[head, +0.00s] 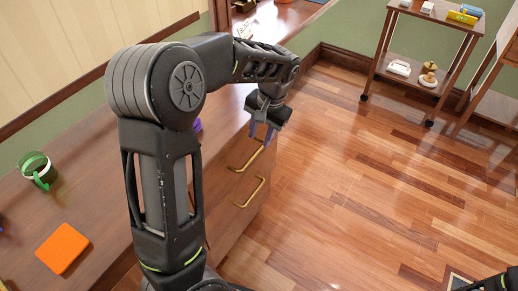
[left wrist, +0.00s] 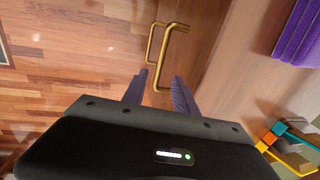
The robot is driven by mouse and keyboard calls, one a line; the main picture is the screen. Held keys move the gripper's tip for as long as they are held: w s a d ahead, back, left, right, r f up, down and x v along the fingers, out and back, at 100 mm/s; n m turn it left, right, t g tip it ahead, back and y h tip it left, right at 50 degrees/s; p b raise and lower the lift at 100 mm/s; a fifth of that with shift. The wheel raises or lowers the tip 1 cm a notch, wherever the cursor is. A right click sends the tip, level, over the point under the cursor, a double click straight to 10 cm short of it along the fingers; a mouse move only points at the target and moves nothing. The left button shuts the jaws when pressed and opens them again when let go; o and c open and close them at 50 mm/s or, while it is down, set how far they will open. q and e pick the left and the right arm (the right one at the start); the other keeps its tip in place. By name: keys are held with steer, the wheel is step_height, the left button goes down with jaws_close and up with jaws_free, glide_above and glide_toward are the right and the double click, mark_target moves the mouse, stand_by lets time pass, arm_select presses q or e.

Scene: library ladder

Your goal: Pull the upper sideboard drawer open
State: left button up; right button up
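The sideboard (head: 95,195) is brown wood, and its front carries two brass handles. The upper handle (head: 245,157) is just below my left gripper (head: 264,133) in the head view. The lower handle (head: 250,192) is clear of it. The drawers look shut. In the left wrist view my left gripper (left wrist: 158,88) is open, with a gap between its purple-grey fingers. The larger, nearer handle (left wrist: 165,55) runs down into that gap; I cannot tell whether a finger touches it. The other handle (left wrist: 150,45) lies behind it. My right gripper is out of view.
On the sideboard top are a green-and-white mug (head: 38,170), an orange block (head: 62,248) and a purple item (head: 197,126), partly hidden by my arm. A wheeled cart (head: 415,80) stands at the back right. The wooden floor (head: 345,190) before the drawers is clear.

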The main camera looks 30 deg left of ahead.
mark_target(255, 154)
arm_select(q)
steer(key=f, duration=0.2)
steer(key=a+f, duration=0.1)
steer(key=f, duration=0.4)
steer(key=shift+a+f+b, duration=0.25)
steer(key=shift+f+b, duration=0.05)
steer(key=shift+f, duration=0.05)
steer(key=shift+c, duration=0.5)
jaws_close()
stand_by(0.7)
